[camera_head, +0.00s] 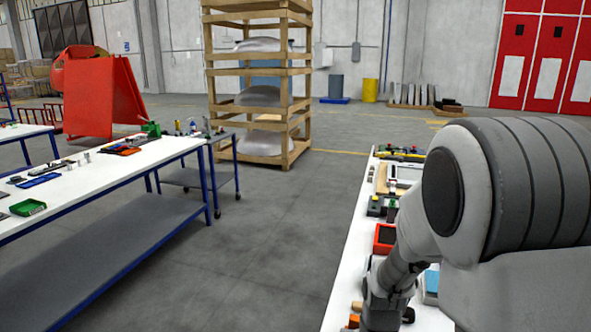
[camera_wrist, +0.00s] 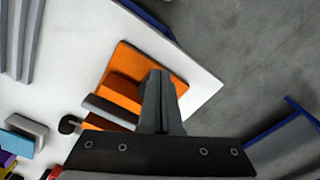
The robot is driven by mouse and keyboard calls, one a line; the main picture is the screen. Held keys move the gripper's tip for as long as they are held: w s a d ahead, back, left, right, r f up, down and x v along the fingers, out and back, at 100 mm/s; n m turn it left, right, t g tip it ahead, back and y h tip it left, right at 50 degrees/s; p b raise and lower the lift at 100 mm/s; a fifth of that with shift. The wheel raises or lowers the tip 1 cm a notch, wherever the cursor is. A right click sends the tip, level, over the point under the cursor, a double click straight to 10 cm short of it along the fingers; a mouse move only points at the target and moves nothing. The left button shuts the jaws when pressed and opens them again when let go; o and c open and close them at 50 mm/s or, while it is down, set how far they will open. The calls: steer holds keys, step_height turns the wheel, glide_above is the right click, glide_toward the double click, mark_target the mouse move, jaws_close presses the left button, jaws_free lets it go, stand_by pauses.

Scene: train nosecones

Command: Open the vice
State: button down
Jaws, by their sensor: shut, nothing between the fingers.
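An orange, stepped, block-shaped thing (camera_wrist: 122,92), which looks like the vice, sits near the corner of a white table top in the wrist view. A dark bar and a black round knob (camera_wrist: 69,125) lie at its lower left. My gripper (camera_wrist: 158,76) is shut and empty, its fingers together and overlapping the orange thing in the picture. The fingers hide part of it, and I cannot tell whether they touch it or how far its jaws are apart. In the head view my arm reaches down over the right-hand table, and my fingertips cannot be made out.
The right-hand white table (camera_head: 346,285) holds several tools and a red-framed tray (camera_head: 384,238). Colored blocks (camera_wrist: 22,142) lie left of my gripper. Another white table (camera_head: 100,178) stands at the left, with a green bin (camera_head: 28,207). The floor between the tables is clear.

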steer(key=shift+w, duration=0.2)
steer(key=shift+d, duration=0.4)
steer(key=shift+w+d, duration=0.1)
steer(key=shift+d, duration=0.3)
steer(key=shift+d+b, duration=0.1)
steer(key=shift+b, duration=0.2)
steer(key=shift+w+d+r, duration=0.1)
steer(key=shift+w+d, duration=0.1)
stand_by(0.4)
steer(key=shift+s+d, duration=0.25)
steer(key=shift+s, duration=0.05)
step_height(320, 180, up, 6)
steer(key=p, duration=0.4)
steer(key=shift+s, duration=0.1)
